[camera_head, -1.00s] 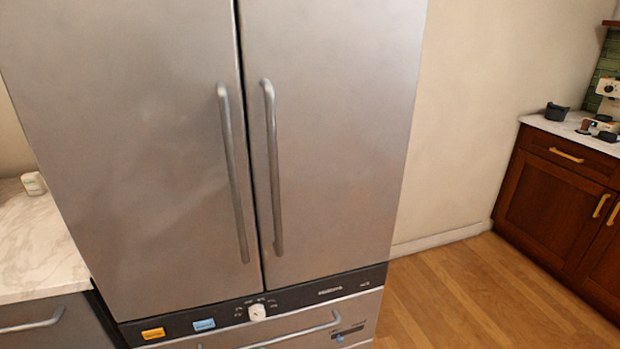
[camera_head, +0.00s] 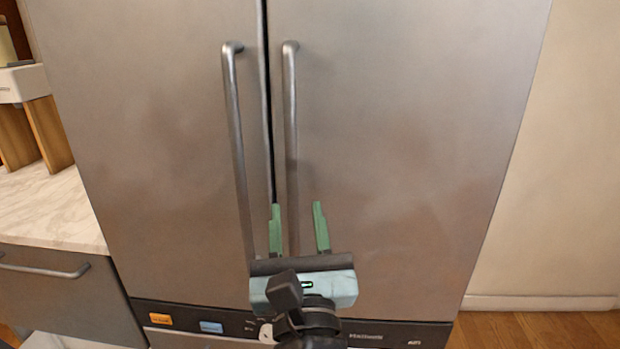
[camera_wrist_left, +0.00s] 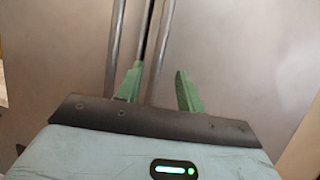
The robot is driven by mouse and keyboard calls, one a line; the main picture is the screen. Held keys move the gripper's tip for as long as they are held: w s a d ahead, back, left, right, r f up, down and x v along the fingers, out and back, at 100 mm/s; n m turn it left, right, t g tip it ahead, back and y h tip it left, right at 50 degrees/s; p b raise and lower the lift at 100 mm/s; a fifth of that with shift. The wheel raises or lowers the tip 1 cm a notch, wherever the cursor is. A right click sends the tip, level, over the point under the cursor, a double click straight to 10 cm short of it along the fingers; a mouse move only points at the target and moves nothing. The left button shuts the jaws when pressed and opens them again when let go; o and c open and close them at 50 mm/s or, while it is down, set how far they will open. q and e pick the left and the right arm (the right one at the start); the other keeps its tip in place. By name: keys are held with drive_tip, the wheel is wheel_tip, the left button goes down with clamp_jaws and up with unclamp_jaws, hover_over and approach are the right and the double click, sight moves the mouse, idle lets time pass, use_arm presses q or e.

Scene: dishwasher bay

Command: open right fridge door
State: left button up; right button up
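The right fridge door (camera_head: 410,130) is brushed steel and closed, with a dark seam on its left edge. Its long vertical bar handle (camera_head: 291,120) stands just right of the seam. My left gripper (camera_head: 298,208) is open, its two green fingers pointing up at the lower part of this handle. The handle lies between the fingers in the picture, nearer the left one. In the left wrist view the right handle (camera_wrist_left: 161,45) also runs down between the spread fingers (camera_wrist_left: 157,76). I see no clear contact. My right gripper is in neither view.
The closed left fridge door (camera_head: 150,130) has its own handle (camera_head: 237,140) close beside the right one. A control strip (camera_head: 400,334) runs below the doors. A marble counter (camera_head: 45,210) is at left. Wall and some wood floor show at right.

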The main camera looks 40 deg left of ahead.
sight(293, 182)
use_arm(q)
drive_tip(key=shift+p+x, duration=0.8)
drive_tip(key=shift+x, duration=3.1)
drive_tip(key=shift+s+a, duration=0.1)
clamp_jaws()
